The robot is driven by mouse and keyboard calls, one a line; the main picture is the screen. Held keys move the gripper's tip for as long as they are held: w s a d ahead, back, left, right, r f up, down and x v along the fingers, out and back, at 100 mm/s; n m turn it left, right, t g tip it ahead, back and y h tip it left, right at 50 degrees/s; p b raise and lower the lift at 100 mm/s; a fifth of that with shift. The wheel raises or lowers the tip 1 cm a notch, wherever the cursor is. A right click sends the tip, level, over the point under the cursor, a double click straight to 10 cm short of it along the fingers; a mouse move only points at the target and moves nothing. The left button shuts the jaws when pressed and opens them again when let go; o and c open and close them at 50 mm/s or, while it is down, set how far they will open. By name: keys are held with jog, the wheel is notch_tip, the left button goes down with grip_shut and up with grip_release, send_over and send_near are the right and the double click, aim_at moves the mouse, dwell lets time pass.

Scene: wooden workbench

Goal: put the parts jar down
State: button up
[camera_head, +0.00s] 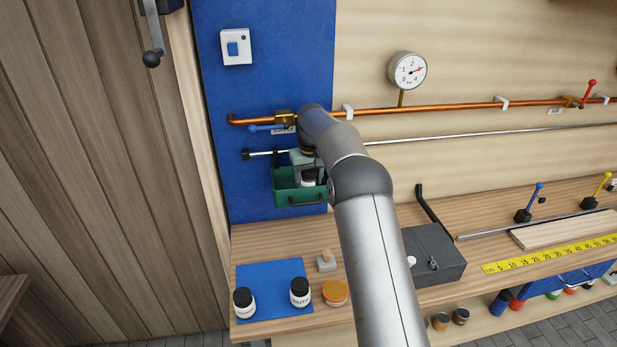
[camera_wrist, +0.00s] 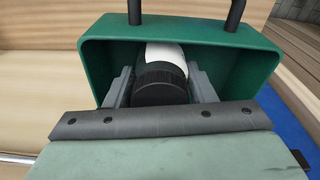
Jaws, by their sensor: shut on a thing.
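The parts jar, white with a black lid, shows in the wrist view (camera_wrist: 162,86) between the two grey fingers of my gripper (camera_wrist: 161,92). My gripper is shut on it. The jar is at the mouth of a green bin (camera_wrist: 258,62), within its walls as seen from the wrist. In the head view the green bin (camera_head: 286,198) hangs in front of the blue panel, with the jar (camera_head: 309,178) partly visible in it. My gripper (camera_head: 308,168) is partly hidden by my arm there. Whether the jar touches the bin floor cannot be told.
On the bench below, a blue mat (camera_head: 270,272) carries two black-lidded jars (camera_head: 244,302) (camera_head: 300,292). An orange-lidded jar (camera_head: 335,292) stands beside it. A copper pipe (camera_head: 430,109) and a thin rail (camera_head: 440,138) run along the wall. A dark grey box (camera_head: 432,255) sits right.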

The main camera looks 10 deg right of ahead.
jog(key=shift+w+f+p, duration=0.1)
jog(key=shift+w+p, duration=0.2)
jog(key=shift+w, duration=0.05)
jog(key=shift+f, duration=0.15)
jog(key=shift+f, duration=0.1)
jog(key=shift+f, duration=0.15)
jog(key=o, duration=1.2)
